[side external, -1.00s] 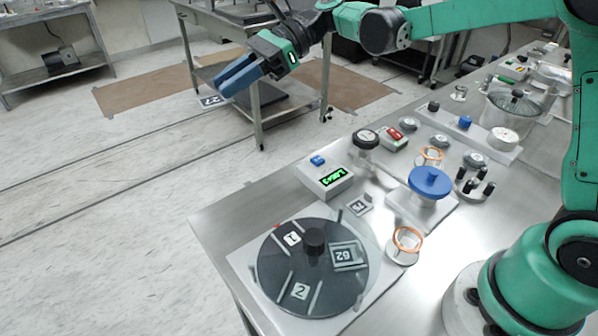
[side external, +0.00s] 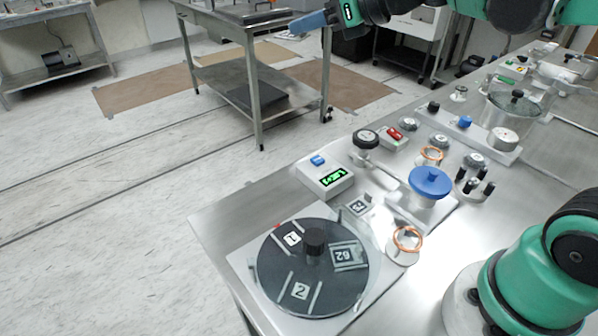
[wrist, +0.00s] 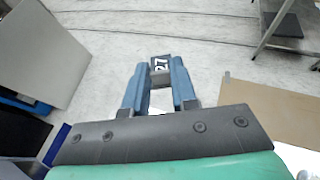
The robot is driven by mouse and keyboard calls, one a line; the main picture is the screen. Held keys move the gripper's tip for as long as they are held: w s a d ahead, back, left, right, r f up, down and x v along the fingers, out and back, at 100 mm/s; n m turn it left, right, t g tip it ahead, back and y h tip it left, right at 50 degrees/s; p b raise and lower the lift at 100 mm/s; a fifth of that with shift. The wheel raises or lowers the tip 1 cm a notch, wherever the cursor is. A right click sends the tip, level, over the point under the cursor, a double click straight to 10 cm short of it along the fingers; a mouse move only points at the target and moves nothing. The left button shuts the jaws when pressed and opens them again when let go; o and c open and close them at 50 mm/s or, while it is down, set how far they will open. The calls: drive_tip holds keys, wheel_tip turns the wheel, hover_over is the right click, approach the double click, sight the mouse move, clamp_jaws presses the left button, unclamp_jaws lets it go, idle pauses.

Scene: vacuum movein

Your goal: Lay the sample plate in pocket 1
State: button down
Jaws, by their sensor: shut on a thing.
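My gripper (side external: 303,24) is at the top of the side view, raised well away from the bench. In the wrist view my gripper (wrist: 158,78) has its blue fingers closed on the sample plate (wrist: 160,64), a small dark plate with a white 27. In the side view the plate is hard to make out. The dark round turntable (side external: 273,272) sits on a pale base at the bench's front left corner. Pocket 1 (side external: 292,239) is marked by a white label between raised strips and looks empty. A black knob (side external: 314,240) stands at the centre.
Label 2 (side external: 300,291) and a tag marked 62 (side external: 345,254) are on the turntable. Behind it stand a display box (side external: 326,178), a dark-topped gauge or valve (side external: 366,138) and a blue handwheel (side external: 430,181). Copper rings (side external: 407,239) stand at right. A metal table (side external: 235,28) is behind.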

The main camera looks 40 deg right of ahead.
drive_tip(key=w+a+f+n+g+y, duration=0.2)
drive_tip(key=a+f+n+g+y, duration=0.1)
drive_tip(key=a+n+g+y, duration=0.45)
drive_tip(key=n+g, duration=0.6)
drive_tip(key=n, duration=0.1)
hover_over(248, 209)
wheel_tip(248, 209, down, 4)
drive_tip(key=shift+y, duration=0.35)
wheel_tip(248, 209, down, 20)
drive_tip(key=shift+r, duration=0.2)
drive_tip(key=shift+f, duration=0.15)
drive_tip(key=c, duration=0.7)
unclamp_jaws()
